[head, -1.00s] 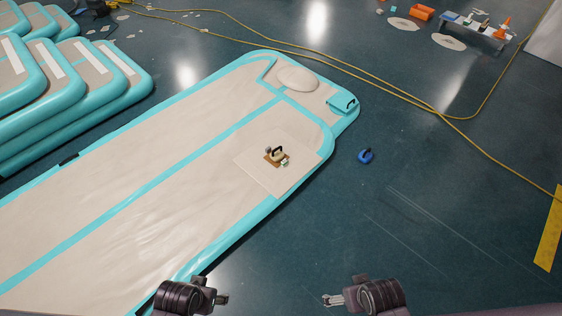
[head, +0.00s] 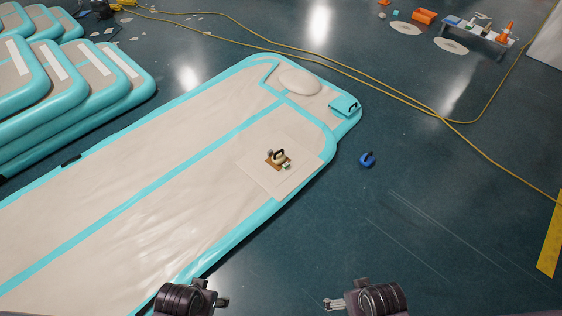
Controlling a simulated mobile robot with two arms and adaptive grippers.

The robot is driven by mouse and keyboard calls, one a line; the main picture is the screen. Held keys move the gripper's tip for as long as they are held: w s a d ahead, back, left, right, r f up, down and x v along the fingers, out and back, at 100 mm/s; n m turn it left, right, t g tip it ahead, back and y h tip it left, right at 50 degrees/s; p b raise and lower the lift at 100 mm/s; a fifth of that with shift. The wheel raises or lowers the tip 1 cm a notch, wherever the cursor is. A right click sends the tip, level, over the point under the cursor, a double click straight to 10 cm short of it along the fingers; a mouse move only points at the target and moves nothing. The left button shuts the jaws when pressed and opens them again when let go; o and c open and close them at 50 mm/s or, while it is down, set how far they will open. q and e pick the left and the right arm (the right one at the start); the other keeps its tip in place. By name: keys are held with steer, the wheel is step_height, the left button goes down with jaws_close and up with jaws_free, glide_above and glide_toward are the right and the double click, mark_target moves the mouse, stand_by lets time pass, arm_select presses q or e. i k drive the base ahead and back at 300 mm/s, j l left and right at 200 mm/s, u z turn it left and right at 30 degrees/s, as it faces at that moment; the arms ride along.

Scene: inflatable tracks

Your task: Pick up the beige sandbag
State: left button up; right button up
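The beige sandbag (head: 299,82) is a rounded, low pillow shape lying at the far end of the beige and teal inflatable track (head: 110,225). Its colour is close to that of the track surface. My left gripper (head: 224,302) and my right gripper (head: 331,304) are both at the bottom edge, far from the sandbag. Nothing shows between their fingertips. They are too small here to tell whether the fingers are open or shut.
A beige square patch (head: 262,178) on the track carries a small handled tool (head: 278,157). A teal pouch (head: 344,104) lies at the far corner. A blue object (head: 367,159) and a yellow hose (head: 410,103) lie on the floor. Stacked tracks (head: 115,90) stand left.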

mark_target(279, 157)
steer(key=i+l+u, duration=0.3)
steer(key=i, duration=0.3)
steer(key=i+l+u, duration=0.35)
steer(key=i, duration=0.25)
